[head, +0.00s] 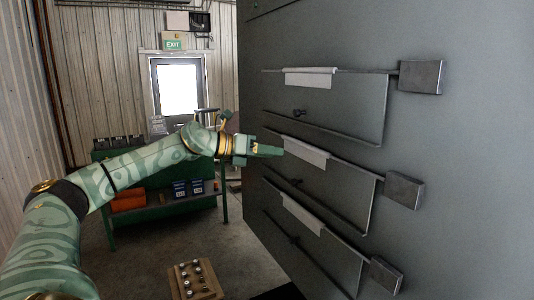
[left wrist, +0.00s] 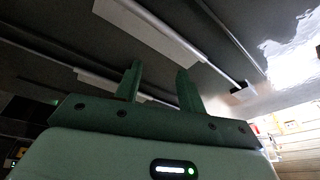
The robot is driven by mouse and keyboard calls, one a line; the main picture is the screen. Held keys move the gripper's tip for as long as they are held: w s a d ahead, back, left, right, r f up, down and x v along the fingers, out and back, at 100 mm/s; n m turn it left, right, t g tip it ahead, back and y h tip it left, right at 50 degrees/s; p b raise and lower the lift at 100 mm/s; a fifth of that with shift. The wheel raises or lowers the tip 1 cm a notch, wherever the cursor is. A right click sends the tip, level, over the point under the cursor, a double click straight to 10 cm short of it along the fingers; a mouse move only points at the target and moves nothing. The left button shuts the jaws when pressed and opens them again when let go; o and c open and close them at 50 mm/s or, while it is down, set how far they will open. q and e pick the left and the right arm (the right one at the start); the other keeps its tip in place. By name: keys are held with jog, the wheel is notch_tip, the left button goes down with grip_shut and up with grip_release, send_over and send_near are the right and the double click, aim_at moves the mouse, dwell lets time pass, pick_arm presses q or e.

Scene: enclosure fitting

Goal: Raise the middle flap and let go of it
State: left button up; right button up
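Three flaps sit one above another on the tall grey cabinet front. The middle flap (head: 340,188) is a grey panel hanging down below a rod, with a pale strip (head: 306,151) on its upper edge and a grey block (head: 404,190) at its right end. My left gripper (head: 277,151) is just left of the pale strip; I cannot tell whether it touches. In the left wrist view, its two green fingers (left wrist: 158,82) stand apart with nothing held between them. Pale strips and rods show beyond them. My right gripper is not in view.
The upper flap (head: 345,100) and lower flap (head: 325,245) also hang down, with similar strips and blocks. Small dark knobs (head: 299,112) show by the flaps. A green workbench (head: 150,212) stands behind my left arm. A wooden tray (head: 196,280) with small round items is below.

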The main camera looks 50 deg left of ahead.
pick_arm(q)
jog(key=b+v, duration=1.2)
jog(key=v, duration=0.4)
jog(key=shift+s, duration=0.2)
jog(key=shift+a, duration=0.1)
